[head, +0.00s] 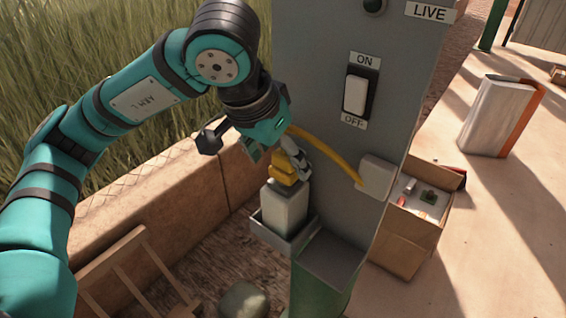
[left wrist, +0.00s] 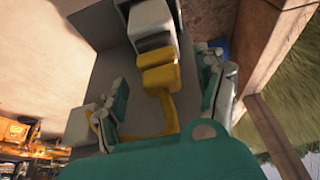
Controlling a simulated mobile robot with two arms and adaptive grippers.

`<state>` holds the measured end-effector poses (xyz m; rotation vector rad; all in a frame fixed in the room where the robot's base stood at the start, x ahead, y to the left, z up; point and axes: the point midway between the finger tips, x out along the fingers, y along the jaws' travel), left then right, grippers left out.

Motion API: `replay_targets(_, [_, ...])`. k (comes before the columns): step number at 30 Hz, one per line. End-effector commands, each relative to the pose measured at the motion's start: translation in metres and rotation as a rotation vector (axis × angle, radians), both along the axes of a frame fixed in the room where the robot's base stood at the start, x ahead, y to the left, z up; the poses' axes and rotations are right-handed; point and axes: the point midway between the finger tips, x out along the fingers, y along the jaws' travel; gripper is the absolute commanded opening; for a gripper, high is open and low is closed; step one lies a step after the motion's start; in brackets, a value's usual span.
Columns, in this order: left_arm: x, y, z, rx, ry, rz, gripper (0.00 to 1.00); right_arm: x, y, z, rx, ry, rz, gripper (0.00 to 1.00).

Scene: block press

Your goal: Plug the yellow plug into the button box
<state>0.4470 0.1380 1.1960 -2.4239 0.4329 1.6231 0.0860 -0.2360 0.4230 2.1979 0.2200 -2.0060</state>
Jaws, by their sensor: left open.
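The yellow plug (head: 284,168) is at the top of a pale block-shaped box (head: 284,208), which stands in a grey tray on the side of the grey panel. This pale box looks like the button box; no button shows clearly. In the left wrist view the plug (left wrist: 160,77) meets the pale box (left wrist: 150,22); I cannot tell how deep it sits. A yellow cable (head: 335,152) runs from the plug to a white box on the panel. My left gripper (head: 291,160) is open at the plug, and its fingers stand apart on either side in the wrist view (left wrist: 160,95).
The grey panel (head: 330,50) carries an ON/OFF switch (head: 355,94) and the white cable box (head: 376,177). An open carton (head: 405,240) stands right of the panel. A low wall (head: 165,205) lies behind my left arm.

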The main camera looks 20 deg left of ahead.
Motion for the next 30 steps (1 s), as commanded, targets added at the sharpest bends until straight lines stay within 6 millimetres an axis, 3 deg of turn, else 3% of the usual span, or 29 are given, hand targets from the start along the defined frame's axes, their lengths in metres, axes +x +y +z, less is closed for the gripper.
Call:
replay_targets(6, [-0.016,0.006,0.046,-0.001,-0.006,0.000,0.72,0.000,0.001,0.000,0.001,0.000,-0.001,0.00])
replay_targets(12, [-0.028,0.010,0.075,-0.001,-0.003,-0.001,0.72,0.000,0.001,0.000,0.001,0.000,-0.001,0.00])
replay_targets(18, [-0.033,0.012,0.085,-0.001,-0.001,0.000,0.72,0.000,0.001,0.000,0.001,0.000,-0.001,0.00])
replay_targets(30, [-0.033,0.012,0.085,0.000,-0.001,-0.001,0.72,0.000,0.001,0.000,0.001,0.000,-0.001,0.00])
